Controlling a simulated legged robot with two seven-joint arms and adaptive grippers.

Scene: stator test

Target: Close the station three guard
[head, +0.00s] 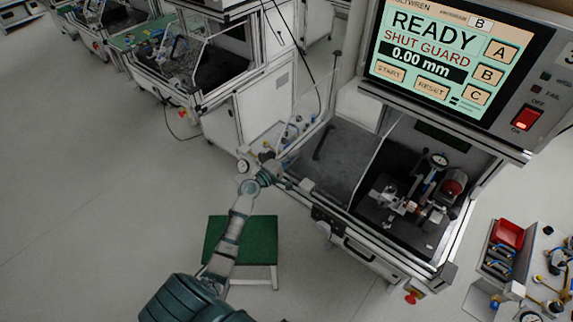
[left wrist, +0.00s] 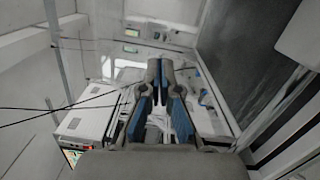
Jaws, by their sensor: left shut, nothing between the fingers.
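The station at the right has a lit screen (head: 440,60) reading "READY", "SHUT GUARD" and "0.00 mm". Its guard (head: 338,165), a see-through panel in a pale frame with a dark handle (head: 323,143), stands open to the left of the bay. The bay (head: 420,195) with its fixture and dial gauge is uncovered. My left gripper (head: 272,163) is at the left end of the guard, shut and empty; I cannot tell whether it touches the frame. In the left wrist view its fingers (left wrist: 162,88) are together, with a dark panel (left wrist: 238,45) to the right. My right gripper is not in view.
A green-topped stool (head: 255,240) stands below my left arm. Other stations (head: 190,60) line the back left. A bench with a red bin (head: 507,234) and parts is at the lower right. The floor (head: 90,190) at left is clear.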

